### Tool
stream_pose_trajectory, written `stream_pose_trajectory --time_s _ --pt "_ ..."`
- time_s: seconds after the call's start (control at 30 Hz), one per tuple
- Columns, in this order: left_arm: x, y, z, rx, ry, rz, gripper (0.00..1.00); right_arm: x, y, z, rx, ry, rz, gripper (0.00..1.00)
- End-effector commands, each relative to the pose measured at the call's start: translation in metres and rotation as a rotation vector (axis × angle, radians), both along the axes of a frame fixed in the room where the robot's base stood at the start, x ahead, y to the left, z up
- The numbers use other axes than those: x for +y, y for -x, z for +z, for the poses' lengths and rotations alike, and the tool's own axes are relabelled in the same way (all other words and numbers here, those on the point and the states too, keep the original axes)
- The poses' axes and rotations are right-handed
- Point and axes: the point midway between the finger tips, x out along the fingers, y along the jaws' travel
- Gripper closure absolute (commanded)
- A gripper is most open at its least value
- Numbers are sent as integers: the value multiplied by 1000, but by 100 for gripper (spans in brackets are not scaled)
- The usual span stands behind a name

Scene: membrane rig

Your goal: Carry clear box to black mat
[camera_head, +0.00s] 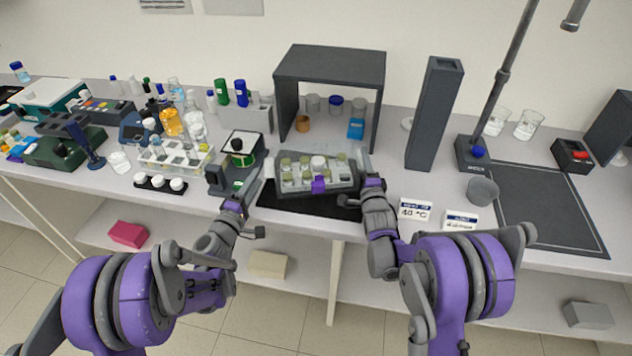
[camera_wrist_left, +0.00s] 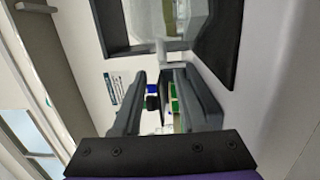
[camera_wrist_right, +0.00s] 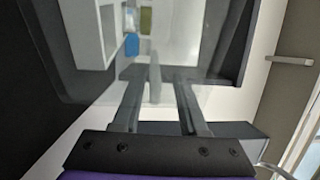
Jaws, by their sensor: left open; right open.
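The clear box (camera_head: 318,187) stands upright on the bench, with several pale green-topped jars inside and a purple catch on its front. It sits over the back part of a dark mat (camera_head: 285,203). A larger black mat (camera_head: 548,208) with a thin white outline lies bare at the right. My left gripper (camera_head: 262,172) is open at the box's left end; its wrist view shows a clear edge (camera_wrist_left: 174,50) at the fingertips. My right gripper (camera_head: 368,166) is open at the right end; a clear tab shows between its fingers (camera_wrist_right: 155,85). I cannot tell whether either touches.
A dark open-fronted shelf (camera_head: 330,62) stands behind the box. A tall dark column (camera_head: 434,115), two label cards (camera_head: 414,208), a grey cup (camera_head: 482,191) and a stand with a pole (camera_head: 478,152) lie between box and right mat. Glassware and racks crowd the left.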

Motion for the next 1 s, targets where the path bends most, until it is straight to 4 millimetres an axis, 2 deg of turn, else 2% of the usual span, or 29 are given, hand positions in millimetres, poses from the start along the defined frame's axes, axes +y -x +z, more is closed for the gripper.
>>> stream_pose_trajectory --time_s 0.1,0.2,0.43,0.57,0.8,1.0 --pt "9 22 -1 0 1 2 58 0 0 0 0 0 0 58" --pt "14 34 -2 0 0 1 58 0 0 0 0 0 0 58" --pt "18 45 -3 0 1 0 58 0 8 -1 0 0 0 58" --pt "18 45 -3 0 1 0 58 -1 29 -2 0 0 0 58" --pt "18 44 -3 0 1 0 58 -1 82 -5 0 0 0 58" --pt "17 44 -3 0 1 0 58 -2 111 -7 0 1 0 58"
